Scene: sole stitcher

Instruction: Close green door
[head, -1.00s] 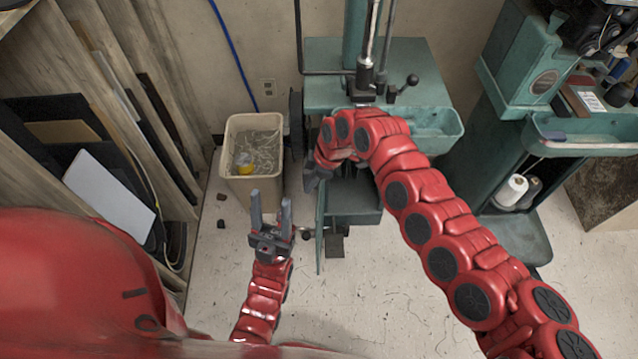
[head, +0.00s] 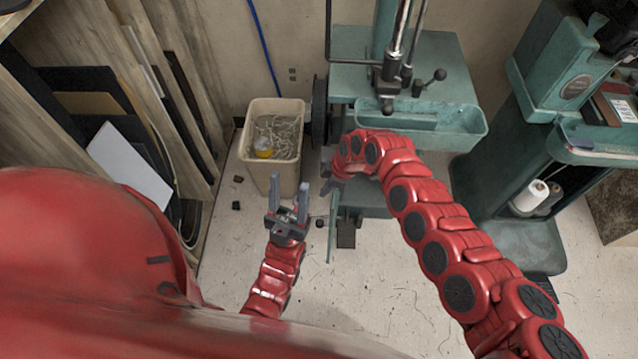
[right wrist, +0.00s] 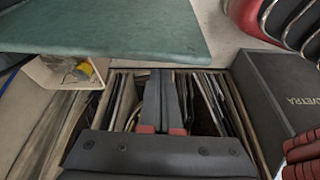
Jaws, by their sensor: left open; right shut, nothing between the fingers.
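The green door (head: 332,237) stands open from the green machine's lower cabinet, nearly edge-on in the head view as a thin upright strip. A broad green panel (right wrist: 120,28), seemingly this door, fills the upper left of the right wrist view. My right gripper (head: 327,186) is at the left side of the door's upper end; its arm crosses in front of the cabinet. In the right wrist view its fingers (right wrist: 162,100) are together and empty, apart from the panel in the picture. My left gripper (head: 288,196) is open and empty, left of the door, in front of the bin.
A beige bin (head: 273,168) with shavings and a yellow item stands left of the cabinet. A green tray (head: 425,122) juts from the machine above my right arm. Another green machine (head: 520,180) stands at right. Boards lean at left.

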